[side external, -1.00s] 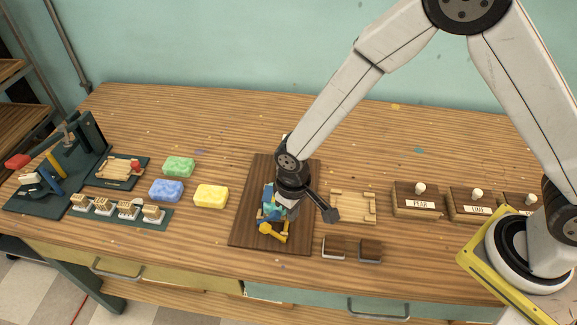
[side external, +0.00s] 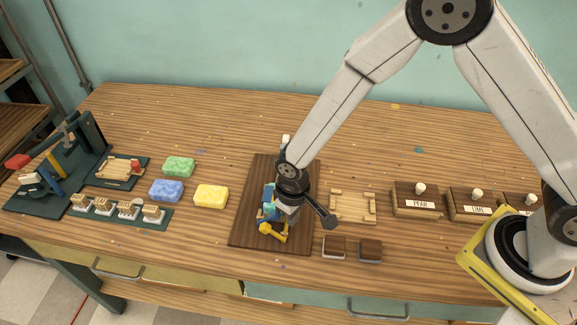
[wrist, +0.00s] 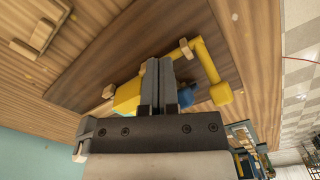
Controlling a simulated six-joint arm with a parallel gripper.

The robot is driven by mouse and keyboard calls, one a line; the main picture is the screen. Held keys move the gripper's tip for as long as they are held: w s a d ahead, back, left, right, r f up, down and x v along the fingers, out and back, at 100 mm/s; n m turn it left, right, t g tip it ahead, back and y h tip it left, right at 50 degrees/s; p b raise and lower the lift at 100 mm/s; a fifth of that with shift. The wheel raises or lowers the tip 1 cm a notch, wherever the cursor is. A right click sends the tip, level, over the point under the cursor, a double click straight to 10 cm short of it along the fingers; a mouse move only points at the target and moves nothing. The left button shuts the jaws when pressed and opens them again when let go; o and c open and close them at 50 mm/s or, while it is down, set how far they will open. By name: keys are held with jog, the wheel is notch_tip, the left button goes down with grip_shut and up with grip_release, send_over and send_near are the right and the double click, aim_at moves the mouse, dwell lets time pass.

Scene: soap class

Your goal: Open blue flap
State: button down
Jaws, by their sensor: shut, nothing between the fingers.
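A small device with blue and yellow parts stands on a dark wooden board (side external: 246,220). Its blue part (side external: 268,194) shows in the side view just left of my gripper, partly hidden by it. In the wrist view a blue piece (wrist: 187,97) shows right beside the fingers, mostly covered; I cannot tell if it is the flap or how far it is open. A yellow bent handle (side external: 273,233) lies at the front and also shows in the wrist view (wrist: 209,66). My gripper (wrist: 158,70) is shut and empty, over the device; contact cannot be told.
Green (side external: 179,167), blue (side external: 166,190) and yellow (side external: 210,196) soap bars lie left of the board. A wooden tray (side external: 353,206), two dark-topped blocks (side external: 334,247) and labelled boxes (side external: 416,200) are to the right. The table behind is clear.

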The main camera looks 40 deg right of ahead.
jog(key=shift+w+a, duration=0.4)
dwell(0.8)
